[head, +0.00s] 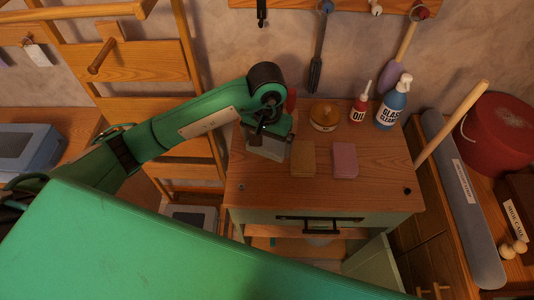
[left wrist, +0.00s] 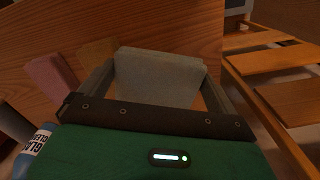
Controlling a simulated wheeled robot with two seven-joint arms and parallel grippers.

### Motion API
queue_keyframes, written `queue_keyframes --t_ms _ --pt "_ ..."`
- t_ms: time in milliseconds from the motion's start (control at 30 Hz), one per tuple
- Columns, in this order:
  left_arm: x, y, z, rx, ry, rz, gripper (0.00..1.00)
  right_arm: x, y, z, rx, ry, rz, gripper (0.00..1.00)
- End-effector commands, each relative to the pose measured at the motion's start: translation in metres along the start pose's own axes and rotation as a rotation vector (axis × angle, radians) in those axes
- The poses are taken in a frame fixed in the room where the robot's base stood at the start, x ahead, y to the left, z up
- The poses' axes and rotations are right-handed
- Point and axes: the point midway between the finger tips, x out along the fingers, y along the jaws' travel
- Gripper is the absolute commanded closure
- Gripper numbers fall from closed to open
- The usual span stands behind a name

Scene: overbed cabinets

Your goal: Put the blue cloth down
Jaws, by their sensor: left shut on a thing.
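The blue cloth (head: 266,150) looks pale grey-blue, a flat block at the left of the wooden cabinet top (head: 300,196). My left gripper (head: 268,134) is shut on it from above. In the left wrist view the cloth (left wrist: 158,78) sits between the two fingers of the gripper (left wrist: 160,88). I cannot tell whether its underside touches the wood. A tan cloth (head: 303,159) and a pink cloth (head: 344,160) lie to its right, apart from it. My right gripper is not in view.
A wooden stick (head: 451,123) leans at the right. The front strip of the top is clear. A cabinet door (head: 372,266) is open below.

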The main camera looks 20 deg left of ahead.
Motion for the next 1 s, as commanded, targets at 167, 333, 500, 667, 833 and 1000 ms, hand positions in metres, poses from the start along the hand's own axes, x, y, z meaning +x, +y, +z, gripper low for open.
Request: queue_keyframes --t_ms 167,333,500,667,833,1000 --pt "0.025 0.001 0.001 0.001 -0.002 0.002 0.24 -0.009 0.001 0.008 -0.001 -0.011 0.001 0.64" --pt "0.036 0.001 0.000 0.001 -0.001 0.001 0.24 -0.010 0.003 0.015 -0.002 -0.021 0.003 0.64" --pt "0.054 0.001 0.001 0.000 -0.003 0.001 0.24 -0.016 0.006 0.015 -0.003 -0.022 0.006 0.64" --pt "0.070 0.001 0.000 0.001 0.000 0.002 0.24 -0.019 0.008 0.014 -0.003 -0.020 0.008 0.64" --pt "0.071 0.000 0.000 0.002 0.002 0.001 0.24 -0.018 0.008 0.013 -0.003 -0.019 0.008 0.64" --pt "0.075 0.000 0.000 0.002 0.003 0.000 0.24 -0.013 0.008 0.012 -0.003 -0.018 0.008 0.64"
